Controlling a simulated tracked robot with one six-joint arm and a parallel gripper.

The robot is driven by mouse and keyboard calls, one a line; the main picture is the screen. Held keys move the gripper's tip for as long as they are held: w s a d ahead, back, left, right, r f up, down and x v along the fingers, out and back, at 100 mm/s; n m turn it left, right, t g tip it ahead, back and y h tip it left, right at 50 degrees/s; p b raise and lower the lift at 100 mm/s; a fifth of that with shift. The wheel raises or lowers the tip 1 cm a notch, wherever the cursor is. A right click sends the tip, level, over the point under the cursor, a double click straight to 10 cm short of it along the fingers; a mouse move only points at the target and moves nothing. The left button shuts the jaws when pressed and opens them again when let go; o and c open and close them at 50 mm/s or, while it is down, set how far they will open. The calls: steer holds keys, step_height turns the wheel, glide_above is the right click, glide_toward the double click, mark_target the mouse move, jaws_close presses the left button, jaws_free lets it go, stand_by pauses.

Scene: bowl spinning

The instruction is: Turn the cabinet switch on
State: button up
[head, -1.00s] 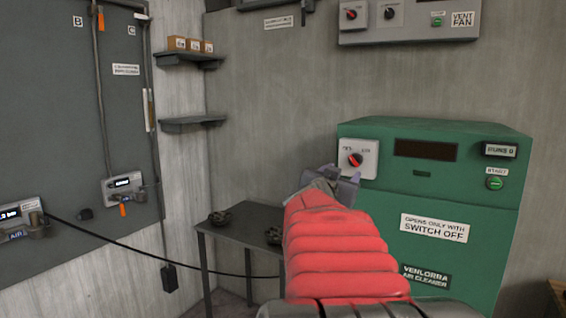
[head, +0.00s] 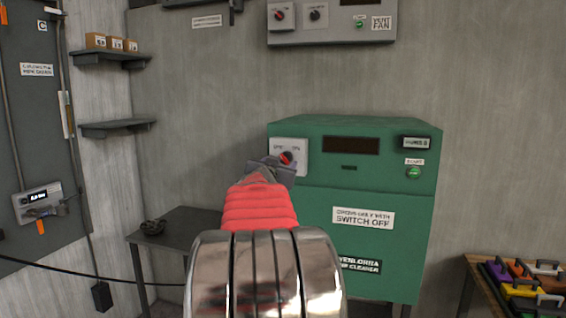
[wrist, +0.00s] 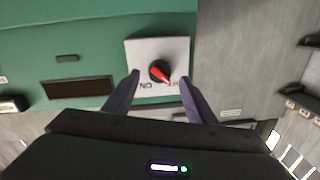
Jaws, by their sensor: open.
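The green cabinet (head: 355,230) stands against the grey wall, with a white switch plate (head: 303,150) at its upper left. The plate bears a black round knob with a red pointer (head: 286,157). In the wrist view the plate (wrist: 181,52) appears upside down, and the red pointer of the knob (wrist: 160,72) is turned toward the OFF label. My gripper (head: 272,167) is in front of the lower left of the plate. In the wrist view my gripper (wrist: 160,77) is open and empty, its fingers to either side of the knob. I cannot tell how far the fingertips are from the plate.
A dark table (head: 185,228) stands left of the cabinet. A wooden table with colourful tools (head: 525,285) is at the lower right. A vent fan panel (head: 335,25) hangs above, and shelves (head: 115,128) are on the left wall.

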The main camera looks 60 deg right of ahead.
mark_target(284, 160)
steer(key=shift+x, duration=1.75)
steer(key=shift+c, duration=0.4)
steer(key=c, duration=0.9)
